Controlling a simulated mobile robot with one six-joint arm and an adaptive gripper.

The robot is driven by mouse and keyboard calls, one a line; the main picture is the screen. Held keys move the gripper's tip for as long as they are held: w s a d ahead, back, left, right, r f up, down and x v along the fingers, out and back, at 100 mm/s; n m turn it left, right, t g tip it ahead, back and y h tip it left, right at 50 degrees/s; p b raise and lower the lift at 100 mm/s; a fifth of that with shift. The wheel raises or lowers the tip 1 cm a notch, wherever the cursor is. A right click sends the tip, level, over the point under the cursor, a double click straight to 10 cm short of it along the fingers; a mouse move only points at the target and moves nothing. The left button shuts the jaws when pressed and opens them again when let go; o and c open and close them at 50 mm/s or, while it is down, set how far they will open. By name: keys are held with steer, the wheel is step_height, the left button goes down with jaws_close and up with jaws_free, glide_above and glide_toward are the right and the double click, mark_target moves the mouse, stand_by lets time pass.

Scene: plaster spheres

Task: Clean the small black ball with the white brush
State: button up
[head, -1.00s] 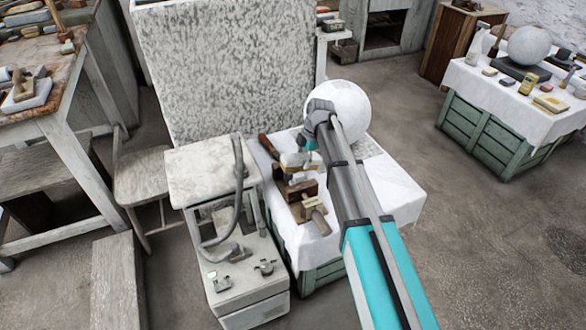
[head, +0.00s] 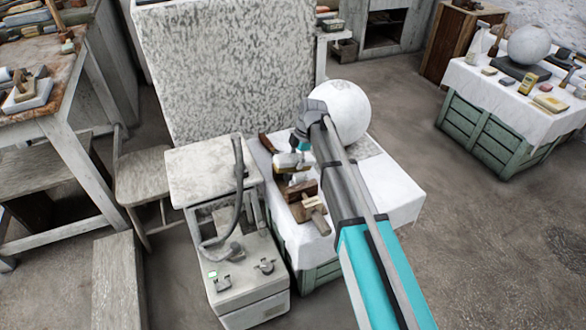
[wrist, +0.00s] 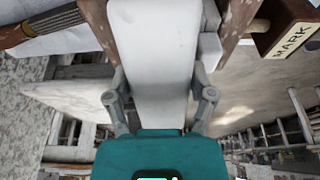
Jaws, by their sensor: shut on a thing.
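My gripper (wrist: 160,100) is shut on a smooth, pale, long piece (wrist: 155,45), which I take to be the white brush; no bristles can be made out. In the head view its pale end (head: 287,160) shows over the left side of the cloth-covered table, just above the wooden tools. My arm hides part of that table. I cannot make out a small black ball for certain in either view.
A large white sphere (head: 346,112) stands on the near table (head: 395,190), behind my arm. Wooden tools (head: 300,192) lie at its left edge; a block marked MARK (wrist: 290,35) is close. A grey cabinet (head: 240,285) adjoins. Another table (head: 490,90) holds a sphere (head: 529,45).

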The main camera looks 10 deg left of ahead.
mark_target(307, 156)
steer(key=shift+s+a+r, duration=0.1)
steer(key=shift+s+a, duration=0.1)
steer(key=shift+a, duration=0.05)
stand_by(0.3)
steer(key=shift+w+d+r+p, duration=0.2)
steer(key=shift+w+d, duration=0.2)
steer(key=shift+d, duration=0.1)
steer(key=shift+w+d+r+p, duration=0.2)
steer(key=shift+w+d, duration=0.15)
steer(key=shift+d, duration=0.15)
steer(key=shift+b+x, duration=0.7)
steer(key=shift+x, duration=0.1)
stand_by(0.6)
steer(key=shift+d, duration=0.15)
steer(key=shift+w+d, duration=0.3)
steer(key=shift+d, duration=0.05)
steer(key=shift+f, duration=0.1)
steer(key=shift+w+d+f, duration=0.15)
steer(key=shift+w+d, duration=0.15)
steer(key=shift+d, duration=0.15)
